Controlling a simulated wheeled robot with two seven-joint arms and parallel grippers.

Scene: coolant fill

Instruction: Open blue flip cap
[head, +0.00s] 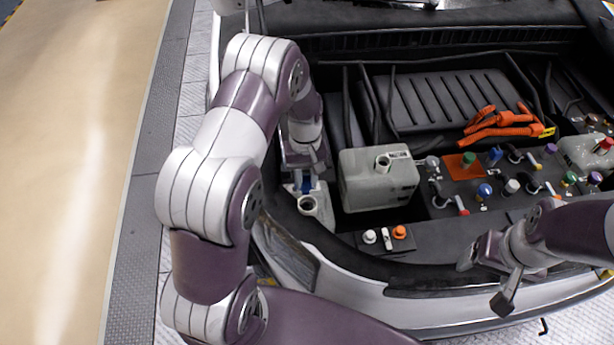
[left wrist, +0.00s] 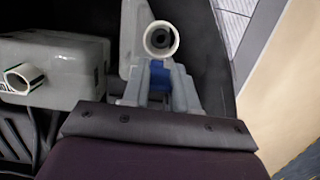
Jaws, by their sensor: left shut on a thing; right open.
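The blue flip cap (head: 305,182) shows between the fingers of my left gripper (head: 304,187), just behind a pale filler neck (head: 308,204). In the left wrist view the blue cap (left wrist: 159,76) sits between the two grey fingers, beside the neck (left wrist: 161,39). The neck's round mouth is uncovered, with a dark hole inside. My left gripper is shut on the blue cap; the fingers hide part of it. My right gripper (head: 485,281) is open and empty above the vehicle's front edge at the right.
A grey-white tank (head: 379,180) with its own open neck stands right of the filler neck. A small panel (head: 385,239) with white and orange knobs lies in front. Several coloured caps and orange cables (head: 500,124) fill the right side of the bay.

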